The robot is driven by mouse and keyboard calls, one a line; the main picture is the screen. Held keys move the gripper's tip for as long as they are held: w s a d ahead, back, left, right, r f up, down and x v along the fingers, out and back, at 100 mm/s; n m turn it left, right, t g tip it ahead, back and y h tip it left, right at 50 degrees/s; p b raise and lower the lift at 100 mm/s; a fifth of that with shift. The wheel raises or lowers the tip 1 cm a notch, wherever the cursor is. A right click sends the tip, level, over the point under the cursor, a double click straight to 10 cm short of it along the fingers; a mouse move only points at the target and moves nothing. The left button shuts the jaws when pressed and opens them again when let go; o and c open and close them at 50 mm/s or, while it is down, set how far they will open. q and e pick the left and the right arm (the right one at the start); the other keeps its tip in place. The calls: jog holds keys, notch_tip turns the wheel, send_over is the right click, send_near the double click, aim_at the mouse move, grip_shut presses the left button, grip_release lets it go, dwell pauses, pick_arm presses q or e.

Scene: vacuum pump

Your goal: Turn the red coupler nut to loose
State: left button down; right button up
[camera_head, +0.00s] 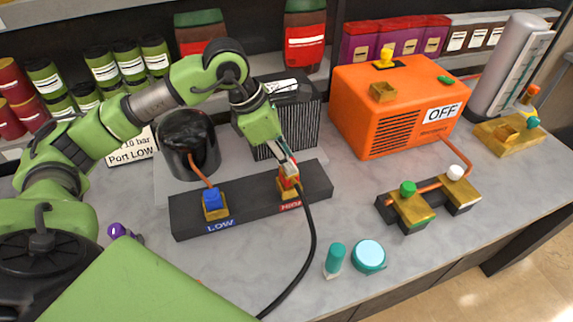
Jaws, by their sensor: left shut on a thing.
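The red coupler nut (291,182) sits on the port marked HIGH, at the right part of the dark manifold block (245,212). A black hose runs from it down toward the front edge. My left gripper (288,172) reaches down from above and is shut on the red nut, hiding most of it. How far the nut is turned cannot be told. A blue coupler (212,198) sits on the LOW port to the left. My right gripper is not in view.
An orange pump (395,105) marked OFF stands at the back right. Brass valves with green (408,188) and white (455,172) knobs stand before it. A teal bottle (335,258) and round teal-rimmed dish (369,256) lie near the front. A black pot (187,145) stands behind the block.

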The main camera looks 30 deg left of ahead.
pick_arm(q)
jog(key=shift+n+t+y+b, duration=0.5)
jog(key=shift+n+b, duration=0.45)
jog(key=shift+n, duration=0.55)
jog(key=c, duration=1.8)
grip_release()
jog(key=v, duration=1.2)
jog(key=shift+d+r, duration=0.1)
